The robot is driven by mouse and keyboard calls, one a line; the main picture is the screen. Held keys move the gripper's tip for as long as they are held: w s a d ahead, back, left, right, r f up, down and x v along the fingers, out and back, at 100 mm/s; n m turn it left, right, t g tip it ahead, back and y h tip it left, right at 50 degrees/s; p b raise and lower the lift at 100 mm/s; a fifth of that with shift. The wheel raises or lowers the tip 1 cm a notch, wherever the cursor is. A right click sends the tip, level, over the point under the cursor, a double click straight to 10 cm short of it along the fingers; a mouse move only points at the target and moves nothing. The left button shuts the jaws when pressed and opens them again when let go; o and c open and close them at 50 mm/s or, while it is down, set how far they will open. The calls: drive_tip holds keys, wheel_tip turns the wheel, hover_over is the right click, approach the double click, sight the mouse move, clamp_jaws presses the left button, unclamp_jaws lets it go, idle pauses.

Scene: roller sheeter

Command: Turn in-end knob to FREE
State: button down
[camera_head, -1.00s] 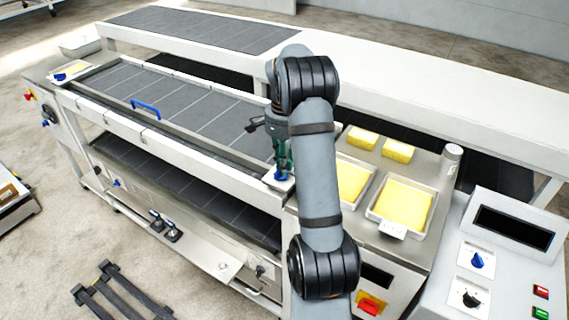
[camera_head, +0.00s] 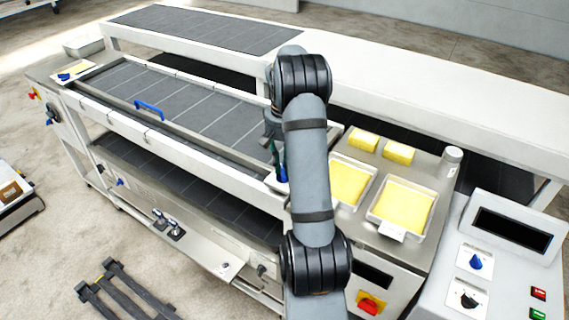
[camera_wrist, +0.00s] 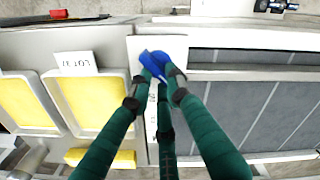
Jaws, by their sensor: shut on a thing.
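A blue knob (camera_wrist: 153,60) sits on a white plate (camera_wrist: 143,46) at the sheeter's near corner, beside the yellow dough trays. My gripper (camera_wrist: 164,74) is shut on this knob, its green fingers closed around it. The fingers cover part of the knob and of the plate's lettering, so I cannot read which mark it points at. In the head view my gripper (camera_head: 279,172) reaches down at the plate, mostly hidden by my arm. A second blue knob (camera_head: 65,76) on a white plate (camera_head: 78,69) sits at the machine's far left end.
Trays of yellow dough (camera_head: 403,206) and yellow blocks (camera_head: 398,153) lie right of my arm. A control console (camera_head: 509,240) stands at the lower right. The tiled bed (camera_head: 200,110) with a blue handle (camera_head: 149,110) extends left. A long white beam runs behind.

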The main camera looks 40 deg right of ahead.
drive_tip(key=shift+n, duration=0.4)
drive_tip(key=c, duration=1.6)
unclamp_jaws()
drive_tip(key=shift+c, duration=0.2)
drive_tip(key=shift+r, duration=0.15)
wheel_tip(320, 180, up, 12)
wheel_tip(320, 180, down, 12)
drive_tip(key=shift+f, duration=0.2)
drive_tip(key=shift+m, duration=0.3)
